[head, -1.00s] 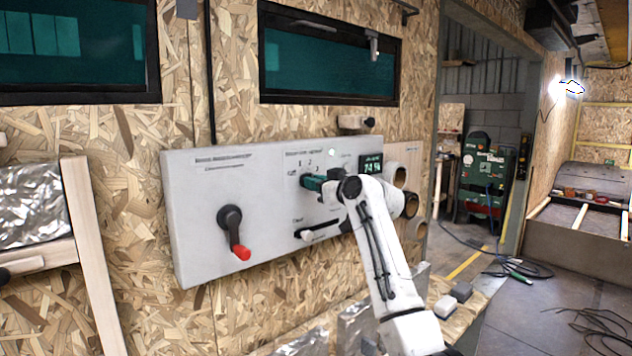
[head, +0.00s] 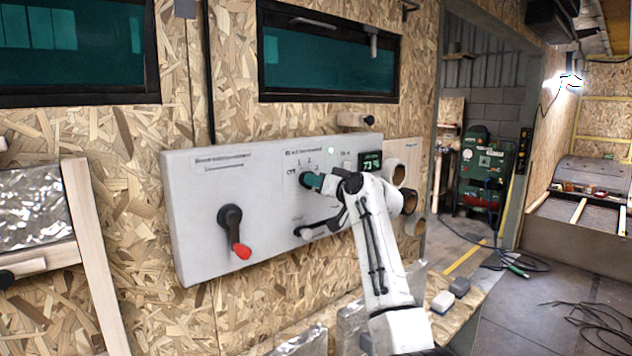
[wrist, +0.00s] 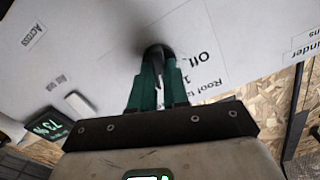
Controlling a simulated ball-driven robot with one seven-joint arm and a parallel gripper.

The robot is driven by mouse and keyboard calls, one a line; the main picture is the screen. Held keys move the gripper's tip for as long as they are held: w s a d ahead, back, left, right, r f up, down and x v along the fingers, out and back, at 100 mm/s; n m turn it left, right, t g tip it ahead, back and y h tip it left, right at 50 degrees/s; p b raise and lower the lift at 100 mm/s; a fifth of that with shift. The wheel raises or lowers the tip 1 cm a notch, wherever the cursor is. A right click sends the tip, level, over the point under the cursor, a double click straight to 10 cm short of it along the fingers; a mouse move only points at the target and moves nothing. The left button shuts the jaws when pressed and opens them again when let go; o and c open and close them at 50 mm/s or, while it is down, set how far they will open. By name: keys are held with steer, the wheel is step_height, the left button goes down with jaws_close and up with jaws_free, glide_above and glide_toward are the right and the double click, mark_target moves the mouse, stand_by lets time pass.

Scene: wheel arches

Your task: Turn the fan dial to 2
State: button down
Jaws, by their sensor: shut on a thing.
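The fan dial (wrist: 158,52) is a dark round knob on the pale wall panel (head: 190,240). In the wrist view it sits between the green fingers of my gripper (wrist: 160,75), which are shut on it. In the head view my gripper (head: 311,181) meets the panel at the dial, below printed marks, and mostly covers it. The wrist view shows the printed words "Off" and "1" just right of the dial. I cannot tell which mark the dial points to.
A lever with a red end (head: 240,250) hangs at the panel's left. A small display (head: 370,162) reads about 73. Pipe ends (head: 409,201) stick out to the right of the panel.

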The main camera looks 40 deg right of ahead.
steer(key=shift+f, duration=0.1)
steer(key=c, duration=1.1)
jaws_free()
steer(key=s+b, duration=0.1)
steer(key=s, duration=0.4)
steer(key=s+b, duration=0.2)
steer(key=s, duration=0.3)
steer(key=shift+s+d, duration=0.2)
steer(key=shift+s, duration=0.2)
